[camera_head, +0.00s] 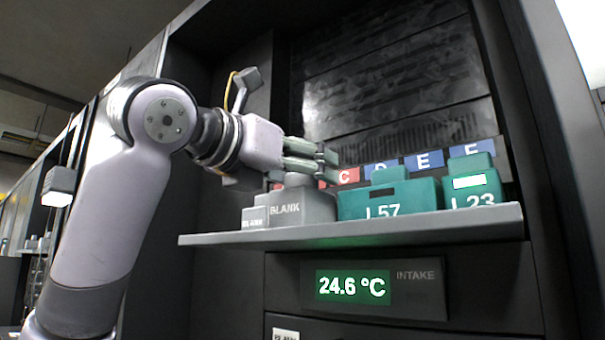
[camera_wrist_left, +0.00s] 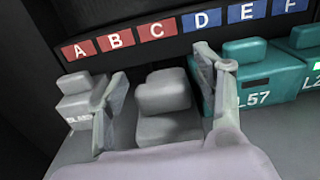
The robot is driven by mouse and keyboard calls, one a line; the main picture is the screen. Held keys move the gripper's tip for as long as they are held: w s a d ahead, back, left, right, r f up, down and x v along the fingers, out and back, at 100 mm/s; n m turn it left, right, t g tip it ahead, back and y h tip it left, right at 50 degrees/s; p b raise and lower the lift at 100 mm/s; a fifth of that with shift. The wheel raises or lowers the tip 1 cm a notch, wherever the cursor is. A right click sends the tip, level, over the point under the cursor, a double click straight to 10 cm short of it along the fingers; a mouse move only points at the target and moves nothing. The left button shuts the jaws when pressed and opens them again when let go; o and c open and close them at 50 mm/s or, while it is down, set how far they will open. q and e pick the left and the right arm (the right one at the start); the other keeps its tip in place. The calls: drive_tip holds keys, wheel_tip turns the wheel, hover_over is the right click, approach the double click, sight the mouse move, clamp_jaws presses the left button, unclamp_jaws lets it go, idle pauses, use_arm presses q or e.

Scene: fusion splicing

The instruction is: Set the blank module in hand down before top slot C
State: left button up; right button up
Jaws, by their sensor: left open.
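A grey blank module (camera_head: 303,207), marked BLANK, stands on the shelf. In the left wrist view the same blank module (camera_wrist_left: 166,108) sits between the two spread fingers of my left gripper (camera_wrist_left: 163,92), below the red C label (camera_wrist_left: 157,27). The fingers stand apart from its knob, with a gap on each side. In the head view my left gripper (camera_head: 325,164) is over the module's top, coming from the left. The label C (camera_head: 343,176) shows behind the fingers; A and B are mostly hidden there. My right gripper is not in view.
Another grey blank module (camera_head: 254,217) stands close on the left. Teal modules L57 (camera_head: 405,200) and L23 (camera_head: 472,190) stand close on the right, before the blue labels. The shelf (camera_head: 220,240) has bare room at its left end. A panel below reads 24.6 °C (camera_head: 350,287).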

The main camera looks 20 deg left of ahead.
use_arm(q)
drive_tip(key=b+v, duration=0.2)
drive_tip(key=v, duration=0.9)
drive_tip(key=shift+s, duration=0.35)
